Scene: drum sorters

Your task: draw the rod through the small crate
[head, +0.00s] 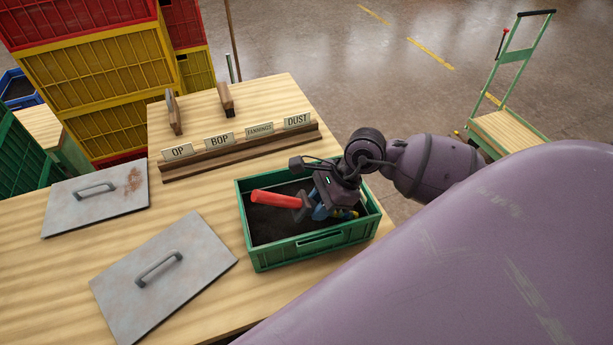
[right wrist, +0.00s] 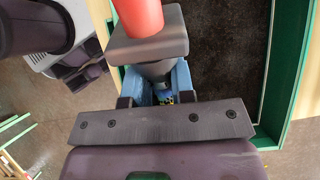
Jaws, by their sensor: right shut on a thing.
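The small green crate (head: 310,243) stands on the wooden table, with a dark, grainy fill (head: 268,226) inside. The rod (head: 274,198) shows a red cylinder with a dark collar at its right end; it lies roughly level over the left part of the crate. My right gripper (head: 321,208) is inside the crate's outline, shut on the rod just beyond the collar. In the right wrist view, the red part (right wrist: 140,15) points away from the blue fingers (right wrist: 172,85). Whether the rod touches the fill is hard to tell. My left gripper is out of view.
Two grey lids with handles (head: 165,290) (head: 70,205) lie on the table to the left. A wooden rail (head: 240,150) with labels OP, BOP, FANNINGS and DUST stands behind the crate. Yellow and red crates (head: 100,95) are stacked beyond. A green trolley (head: 510,125) stands at the far right.

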